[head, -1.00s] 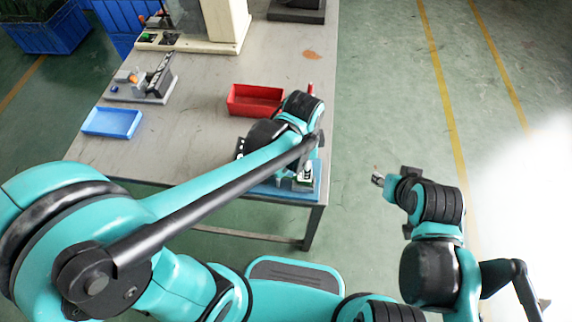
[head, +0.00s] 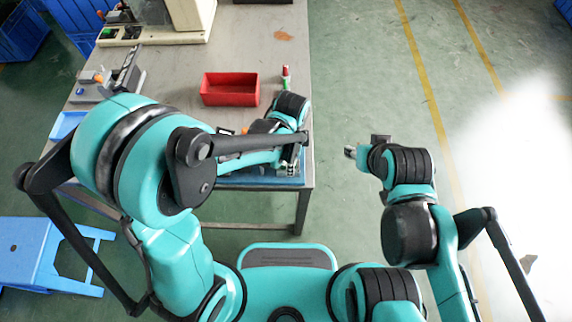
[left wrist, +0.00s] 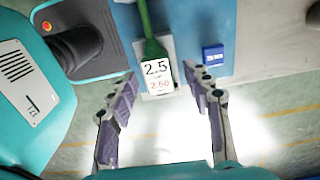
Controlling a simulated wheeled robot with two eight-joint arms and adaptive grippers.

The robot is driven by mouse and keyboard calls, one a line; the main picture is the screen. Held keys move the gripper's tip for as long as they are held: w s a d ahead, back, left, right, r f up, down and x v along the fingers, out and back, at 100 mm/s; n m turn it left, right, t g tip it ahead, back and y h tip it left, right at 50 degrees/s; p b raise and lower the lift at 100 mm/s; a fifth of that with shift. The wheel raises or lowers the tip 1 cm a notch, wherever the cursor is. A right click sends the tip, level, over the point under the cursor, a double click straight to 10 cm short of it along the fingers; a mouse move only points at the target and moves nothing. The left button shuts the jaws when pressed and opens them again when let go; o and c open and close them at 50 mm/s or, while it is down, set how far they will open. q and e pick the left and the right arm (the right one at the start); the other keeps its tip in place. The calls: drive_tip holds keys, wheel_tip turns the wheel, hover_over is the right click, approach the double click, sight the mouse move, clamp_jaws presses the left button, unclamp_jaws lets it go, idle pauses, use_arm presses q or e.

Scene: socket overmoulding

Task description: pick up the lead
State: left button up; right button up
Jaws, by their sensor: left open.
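In the left wrist view a green cord-like piece (left wrist: 152,45) runs into a pale grey block with a white "2.5 / 2.50" label (left wrist: 158,77). It looks like the lead, but I cannot be sure. My left gripper (left wrist: 163,78) is open, with its two fingers on either side of the labelled block; I see no contact. In the head view my left gripper (head: 291,160) is over the table's front right corner, and my own arm hides most of what is under it. My right gripper (head: 356,152) is over the floor right of the table; its jaws are unclear.
A blue mat (head: 283,181) lies at the table's front edge. A small blue block (left wrist: 213,55) sits right of the label. A red bin (head: 230,90) stands behind my left gripper, with a small red-and-green item (head: 286,76) beside it. A blue stool (head: 30,258) is at left.

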use_arm(q)
clamp_jaws()
drive_tip(key=shift+r, duration=0.1)
